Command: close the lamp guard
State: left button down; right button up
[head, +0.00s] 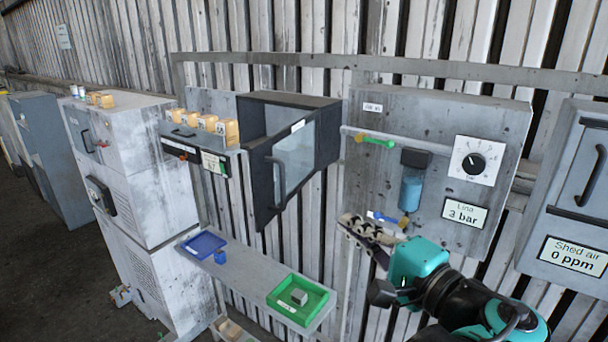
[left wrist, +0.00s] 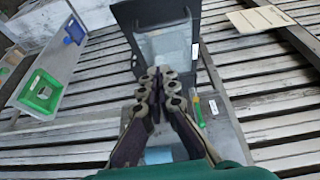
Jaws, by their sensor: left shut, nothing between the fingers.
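The lamp guard appears to be the dark-framed glazed door (head: 295,155) on the dark box (head: 290,99) at the wall, with a black bar handle on its left edge. It stands out from the box, open, its handle edge towards me. It also shows at the top of the left wrist view (left wrist: 168,47). My left gripper (head: 350,222) is shut and empty, to the right of the guard and lower, apart from it in the head view. In the left wrist view its fingertips (left wrist: 158,76) point towards the guard. My right gripper is not in view.
A grey panel (head: 493,109) with a dial, a blue-bowled filter and small valve handles is close behind my left gripper. A shelf (head: 250,272) below holds a blue tray (head: 204,244) and a green tray (head: 323,307). Cabinets (head: 140,170) stand left.

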pick_arm(q)
jog(key=s+a+p+x, duration=0.1)
jog(key=a+p+x, duration=0.1)
jog(key=x, duration=1.1)
jog(key=shift+s+r+p, duration=0.2)
jog(key=shift+r+p, duration=0.3)
jog(key=shift+p, duration=0.3)
jog(key=shift+w, duration=0.1)
